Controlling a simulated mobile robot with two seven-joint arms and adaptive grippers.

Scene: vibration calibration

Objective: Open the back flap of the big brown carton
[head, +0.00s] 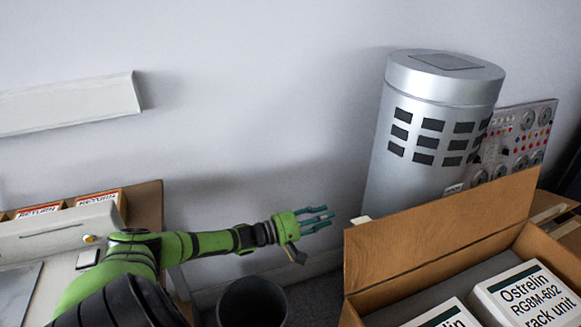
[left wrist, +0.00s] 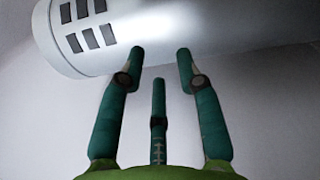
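The big brown carton (head: 355,315) stands at the lower right of the head view, open at the top and cut off by the frame's edge. Its back flap (head: 440,232) stands raised along the far edge. White boxes with "Ostrelin" labels (head: 527,296) lie inside. My left gripper (head: 322,218) is left of the flap, apart from it, with its fingers pointing right. In the left wrist view its three teal fingers (left wrist: 160,68) are spread with nothing between them. My right gripper is not in view.
A silver cylinder with dark vents (head: 425,135) stands behind the flap; it also fills the top of the left wrist view (left wrist: 200,35). A panel with dials (head: 515,138) is behind it. A dark bin (head: 252,303) stands below my left gripper. "RETURN" trays (head: 97,198) are at left.

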